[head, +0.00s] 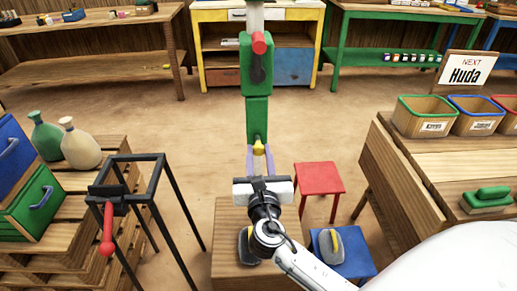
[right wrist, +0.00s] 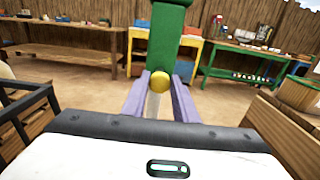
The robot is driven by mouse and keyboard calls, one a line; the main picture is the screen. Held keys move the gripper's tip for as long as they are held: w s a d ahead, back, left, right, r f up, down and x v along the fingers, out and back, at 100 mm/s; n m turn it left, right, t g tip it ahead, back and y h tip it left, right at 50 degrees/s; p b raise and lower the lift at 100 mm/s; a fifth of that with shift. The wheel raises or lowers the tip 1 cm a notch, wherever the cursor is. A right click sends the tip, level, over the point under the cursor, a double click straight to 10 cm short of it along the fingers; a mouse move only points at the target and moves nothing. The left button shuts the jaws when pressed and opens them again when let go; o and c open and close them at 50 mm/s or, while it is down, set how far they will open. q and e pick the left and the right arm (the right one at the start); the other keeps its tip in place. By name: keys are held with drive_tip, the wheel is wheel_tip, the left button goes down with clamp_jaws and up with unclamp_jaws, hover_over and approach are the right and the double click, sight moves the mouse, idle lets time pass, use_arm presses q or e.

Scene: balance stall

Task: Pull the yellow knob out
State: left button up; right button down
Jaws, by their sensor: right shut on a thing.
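The yellow knob (head: 259,147) sits low on the front of a green upright post (head: 257,118) in the head view. It also shows in the right wrist view (right wrist: 159,81), round and yellow, at the far end of the fingers. My right gripper (head: 260,158) is at the knob, its two purple fingers on either side of it, shut on it. In the right wrist view the fingers (right wrist: 160,92) flank the knob and a pale rod-like shape below it. My left gripper is not in view.
A black frame (head: 165,190) with a red lever (head: 107,230) stands at left. A wooden table (head: 417,180) with bins is at right. A red-ended handle (head: 259,43) juts from the post above.

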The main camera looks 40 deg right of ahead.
drive_tip(key=c, duration=1.4)
unclamp_jaws()
drive_tip(key=shift+s+a, duration=0.1)
drive_tip(key=shift+s, duration=0.05)
drive_tip(key=shift+c, duration=0.2)
drive_tip(key=v, duration=1)
drive_tip(key=shift+s, duration=0.15)
